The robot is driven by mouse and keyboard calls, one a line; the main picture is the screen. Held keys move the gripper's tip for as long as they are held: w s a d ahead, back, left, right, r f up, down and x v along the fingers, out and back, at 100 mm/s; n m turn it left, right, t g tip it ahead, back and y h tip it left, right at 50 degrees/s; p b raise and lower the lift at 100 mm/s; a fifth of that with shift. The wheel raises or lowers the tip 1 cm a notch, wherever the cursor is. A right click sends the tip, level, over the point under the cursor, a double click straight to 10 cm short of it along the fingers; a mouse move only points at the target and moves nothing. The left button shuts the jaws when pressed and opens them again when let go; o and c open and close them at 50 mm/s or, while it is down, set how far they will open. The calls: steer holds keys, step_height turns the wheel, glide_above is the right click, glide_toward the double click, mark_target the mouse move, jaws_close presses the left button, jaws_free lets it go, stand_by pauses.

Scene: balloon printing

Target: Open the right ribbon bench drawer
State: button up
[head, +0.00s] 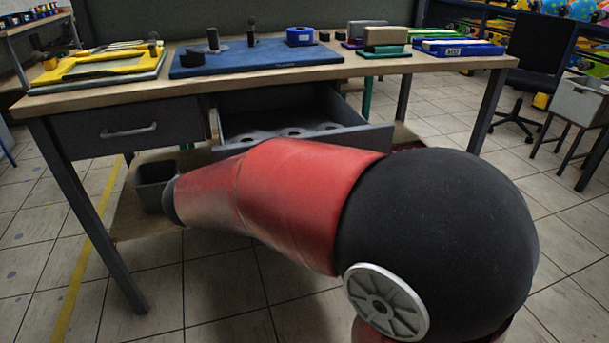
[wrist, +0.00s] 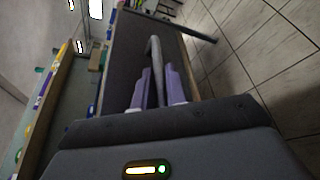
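The ribbon bench (head: 420,64) has a wooden top and two dark drawers. The right drawer (head: 372,138) stands pulled out in the head view, with several round shapes inside. My red and black arm covers much of its front and its handle there. In the wrist view the drawer's dark front panel (wrist: 128,52) fills the upper middle. The grey bar handle (wrist: 154,55) runs between the two pale purple fingers of my gripper (wrist: 158,88), which lie close against it on both sides. The left drawer (head: 75,135) is closed, with its own bar handle (head: 128,131).
A dark bin (head: 152,182) sits on the lower shelf, partly behind my arm. A yellow frame (head: 100,62), a blue board (head: 255,60) and stamp-like blocks (head: 385,38) are on the benchtop. An office chair (head: 530,70) stands at right. Tiled floor lies in front of the bench.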

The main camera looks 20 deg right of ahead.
steer(key=o, duration=0.3)
steer(key=v, duration=0.8)
stand_by(0.3)
